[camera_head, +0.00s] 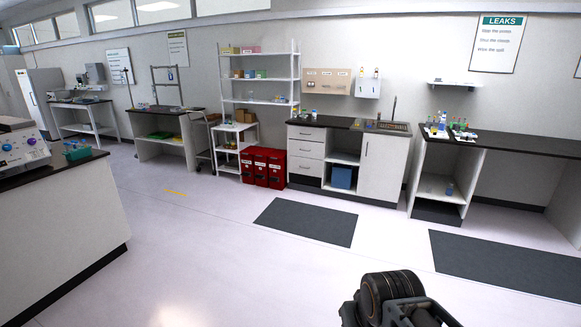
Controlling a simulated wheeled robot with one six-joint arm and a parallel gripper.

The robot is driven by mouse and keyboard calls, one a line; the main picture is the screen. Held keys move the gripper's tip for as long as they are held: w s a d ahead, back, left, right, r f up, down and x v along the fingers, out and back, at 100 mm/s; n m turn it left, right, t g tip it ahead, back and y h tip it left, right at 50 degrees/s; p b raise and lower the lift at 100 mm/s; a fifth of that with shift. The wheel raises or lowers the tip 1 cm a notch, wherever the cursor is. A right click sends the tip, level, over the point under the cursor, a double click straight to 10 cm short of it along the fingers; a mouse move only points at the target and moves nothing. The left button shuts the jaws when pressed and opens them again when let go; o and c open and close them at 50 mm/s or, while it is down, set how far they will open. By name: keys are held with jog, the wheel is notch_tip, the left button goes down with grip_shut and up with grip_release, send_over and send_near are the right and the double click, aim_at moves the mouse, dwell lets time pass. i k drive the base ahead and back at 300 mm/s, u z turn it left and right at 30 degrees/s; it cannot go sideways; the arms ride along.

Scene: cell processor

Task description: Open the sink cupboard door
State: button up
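The sink cupboard door (385,170) is a white panel at the right end of the sink unit, below the sink (388,127) and its tall tap. It looks shut and flush with the cabinet front. A thin vertical handle (367,149) shows near its upper left edge. The dark end of my arm with my gripper (400,312) shows at the bottom edge, far in front of the door and well apart from it. It is partly cut off by the frame, and I cannot make out whether the fingers are open or shut.
Left of the door are an open shelf with a blue box (342,177), white drawers (306,150) and red bins (263,167). A dark floor mat (307,221) lies before the unit, another (505,262) at right. A bench (75,205) stands at left. The floor between is clear.

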aim_at(383, 161)
jog(key=z, duration=0.8)
jog(key=i, duration=2.15)
jog(key=z, duration=0.35)
jog(key=i, duration=2.25)
jog(key=u, duration=1.2)
jog(key=i, duration=1.2)
jog(key=u, duration=0.55)
